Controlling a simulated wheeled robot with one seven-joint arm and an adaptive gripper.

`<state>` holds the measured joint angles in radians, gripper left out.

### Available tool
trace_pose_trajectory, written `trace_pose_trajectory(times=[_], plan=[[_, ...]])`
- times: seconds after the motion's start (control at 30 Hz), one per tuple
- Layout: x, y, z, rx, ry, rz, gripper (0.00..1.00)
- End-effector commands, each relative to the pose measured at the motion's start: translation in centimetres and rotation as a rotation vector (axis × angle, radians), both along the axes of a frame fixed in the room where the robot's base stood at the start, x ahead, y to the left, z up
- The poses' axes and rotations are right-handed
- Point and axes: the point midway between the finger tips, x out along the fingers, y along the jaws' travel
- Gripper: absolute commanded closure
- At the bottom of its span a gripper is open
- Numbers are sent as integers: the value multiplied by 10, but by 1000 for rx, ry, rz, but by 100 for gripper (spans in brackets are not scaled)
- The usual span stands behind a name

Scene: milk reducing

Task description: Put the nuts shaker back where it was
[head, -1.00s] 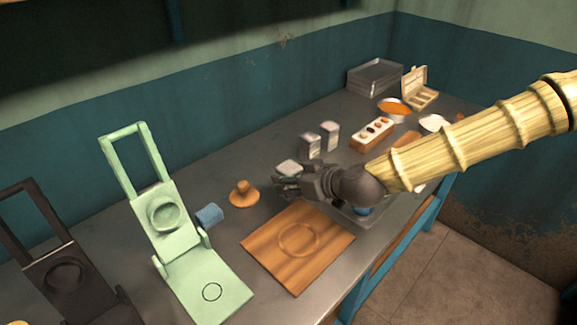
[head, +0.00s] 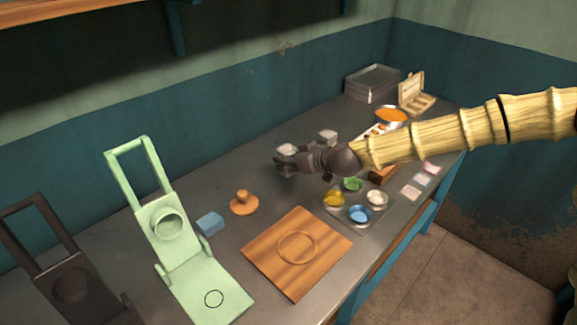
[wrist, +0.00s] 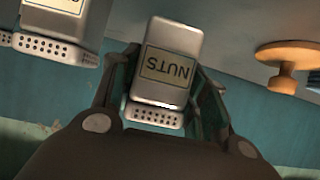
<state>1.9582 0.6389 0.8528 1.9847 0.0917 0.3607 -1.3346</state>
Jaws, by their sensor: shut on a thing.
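The nuts shaker (wrist: 168,68) is a silver box with a label reading NUTS and a perforated end. It sits between the two fingers of my gripper (wrist: 165,82), which is shut on it. In the head view, the shaker's pale top (head: 286,149) shows at the end of my gripper (head: 284,161), above the back half of the counter. Another silver shaker (head: 327,136) stands to its right; a similar one (wrist: 58,40) is close at the left in the wrist view. My gripper hides part of the counter there, and I cannot tell whether the held shaker touches it.
A wooden press (head: 243,202) and a blue block (head: 210,222) are to the left. A wooden board (head: 298,276) lies in front, beside a tray of coloured bowls (head: 341,217). A green hinged press (head: 170,250) stands farther left.

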Motion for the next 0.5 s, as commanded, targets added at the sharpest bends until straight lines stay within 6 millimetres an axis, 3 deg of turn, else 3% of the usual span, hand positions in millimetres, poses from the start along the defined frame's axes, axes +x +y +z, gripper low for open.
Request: trace_pose_trajectory(times=[0.2, 0.5], plan=[[-1, 0, -20, 2, 5, -2, 83], [-1, 0, -30, 1, 2, -1, 83]])
